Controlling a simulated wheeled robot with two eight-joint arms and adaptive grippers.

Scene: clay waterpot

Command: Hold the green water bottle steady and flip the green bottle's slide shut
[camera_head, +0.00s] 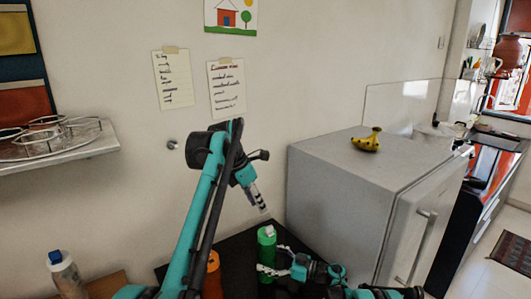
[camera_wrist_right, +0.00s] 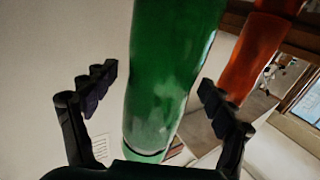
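The green bottle (camera_head: 267,242) stands upright on the dark tabletop, with a pale piece on its top; I cannot make out whether its slide is open or shut. My right gripper (camera_head: 272,262) is low at the bottle, with fingers on either side of it. In the right wrist view the green bottle (camera_wrist_right: 165,75) lies between the spread fingers of the right gripper (camera_wrist_right: 158,88), with a visible gap on the left. My left gripper (camera_head: 261,207) hangs above the bottle, apart from its top, pointing down; its finger opening is unclear.
An orange bottle (camera_head: 212,278) stands left of the green one, partly behind my left arm; it shows in the wrist view (camera_wrist_right: 250,55). A clear bottle with a blue cap (camera_head: 65,275) is far left. A grey fridge (camera_head: 340,200) with bananas (camera_head: 368,143) on top is right.

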